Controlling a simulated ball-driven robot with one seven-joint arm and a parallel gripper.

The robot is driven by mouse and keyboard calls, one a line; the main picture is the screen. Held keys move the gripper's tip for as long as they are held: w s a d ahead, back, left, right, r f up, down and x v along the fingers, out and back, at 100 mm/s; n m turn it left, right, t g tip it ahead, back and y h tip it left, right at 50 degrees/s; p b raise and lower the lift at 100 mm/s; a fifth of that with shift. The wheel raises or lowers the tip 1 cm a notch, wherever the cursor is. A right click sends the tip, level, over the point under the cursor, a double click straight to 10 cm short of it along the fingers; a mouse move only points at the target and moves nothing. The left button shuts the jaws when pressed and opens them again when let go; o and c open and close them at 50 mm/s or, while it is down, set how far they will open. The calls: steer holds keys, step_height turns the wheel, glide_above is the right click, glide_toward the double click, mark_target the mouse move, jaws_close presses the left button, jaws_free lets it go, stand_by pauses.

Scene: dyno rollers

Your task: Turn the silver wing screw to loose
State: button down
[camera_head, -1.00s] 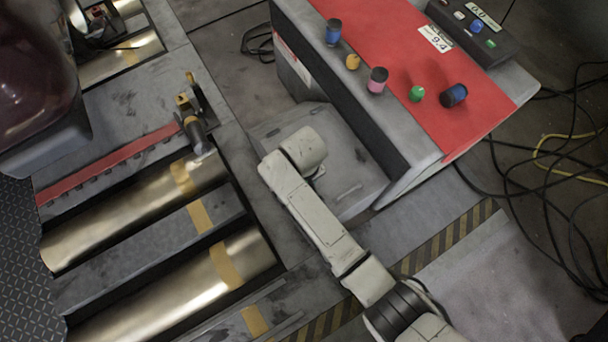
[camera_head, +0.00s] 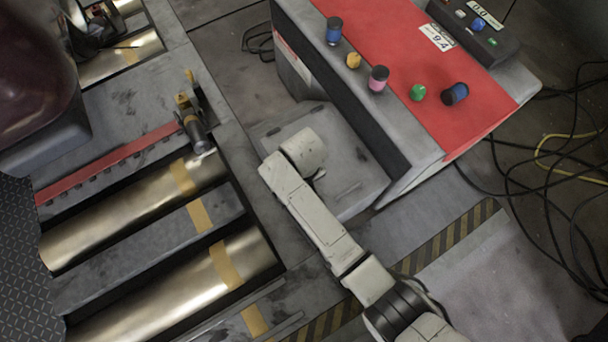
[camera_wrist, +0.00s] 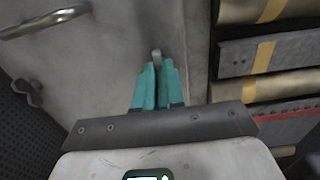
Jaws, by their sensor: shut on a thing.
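My gripper (camera_wrist: 157,66) has teal fingers, drawn together at the middle of the wrist view. They are shut on a small silver piece, the wing screw (camera_wrist: 156,53), whose tip shows just beyond the fingertips. The rest of the screw is hidden between the fingers, so its turn angle cannot be told. It stands at a grey panel (camera_wrist: 115,45). In the head view, my pale arm reaches over a grey box (camera_head: 352,180) beside the console; the gripper and the screw do not show there.
A darker wing-shaped knob (camera_wrist: 28,93) and a metal handle (camera_wrist: 45,22) are left in the wrist view. Brass rollers (camera_head: 130,220) lie left in the head view. A red-topped console (camera_head: 400,60) with coloured knobs stands above my arm; cables (camera_head: 540,200) lie right.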

steer(key=shift+r+n+p, duration=0.1)
steer(key=shift+n+p, duration=0.3)
steer(key=shift+p, duration=0.1)
steer(key=shift+r+n+p, duration=0.1)
steer(key=shift+n+p, duration=0.85)
steer(key=shift+n, duration=0.05)
steer(key=n+p, duration=0.3)
steer(key=n, duration=0.2)
steer(key=n+p, duration=0.1)
steer(key=n, duration=0.4)
steer(key=shift+p, duration=0.35)
steer(key=n, duration=0.2)
steer(key=n+p, duration=0.1)
steer(key=n, duration=0.1)
steer(key=shift+f+n, duration=0.2)
steer(key=shift+n, duration=0.2)
steer(key=c, duration=1.2)
jaws_free()
steer(key=shift+c, duration=0.2)
